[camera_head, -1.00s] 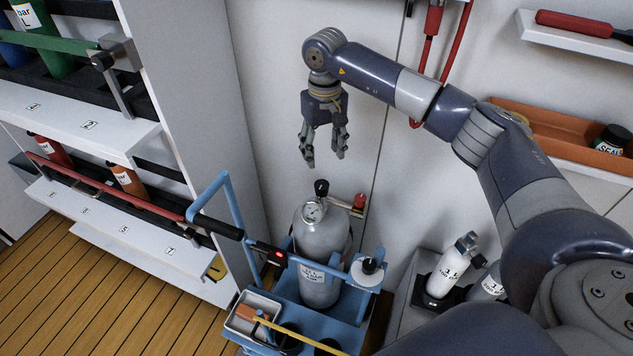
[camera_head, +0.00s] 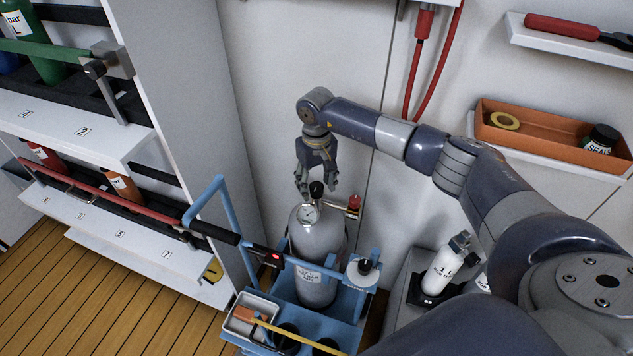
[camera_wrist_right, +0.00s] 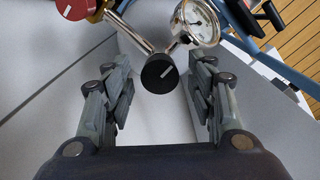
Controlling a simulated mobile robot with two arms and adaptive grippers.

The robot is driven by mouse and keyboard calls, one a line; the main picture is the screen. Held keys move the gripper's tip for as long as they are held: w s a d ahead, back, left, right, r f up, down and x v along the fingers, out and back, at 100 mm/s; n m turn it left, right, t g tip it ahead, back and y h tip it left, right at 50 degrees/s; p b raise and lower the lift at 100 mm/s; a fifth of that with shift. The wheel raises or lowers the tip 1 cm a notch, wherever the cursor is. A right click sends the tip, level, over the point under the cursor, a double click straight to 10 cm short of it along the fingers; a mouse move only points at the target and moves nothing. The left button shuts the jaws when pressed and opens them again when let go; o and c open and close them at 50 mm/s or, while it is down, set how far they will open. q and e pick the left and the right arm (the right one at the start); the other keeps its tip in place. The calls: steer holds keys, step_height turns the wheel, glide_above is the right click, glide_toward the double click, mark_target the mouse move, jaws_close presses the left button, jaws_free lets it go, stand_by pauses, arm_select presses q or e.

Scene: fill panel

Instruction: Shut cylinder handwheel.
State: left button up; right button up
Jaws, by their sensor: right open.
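The grey cylinder (camera_head: 317,262) stands upright in a blue cart. On its top are a black handwheel (camera_head: 316,188), a round gauge (camera_head: 308,214) and a side pipe with a red knob (camera_head: 354,202). My right gripper (camera_head: 316,193) is open and points down at the black handwheel. In the right wrist view the handwheel (camera_wrist_right: 159,73) with a white line lies beyond and between the open fingers, apart from both. The gauge (camera_wrist_right: 197,22) is beside it, and the red knob (camera_wrist_right: 74,8) is at the top left. My left gripper is not in view.
The blue cart (camera_head: 350,305) has a rail and a small tray (camera_head: 250,313). A shelf rack (camera_head: 95,130) with bottles is at the left. A small white cylinder (camera_head: 444,266) stands right of the cart. An orange tray (camera_head: 540,135) hangs on the wall.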

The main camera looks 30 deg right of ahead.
steer(key=c, duration=1.1)
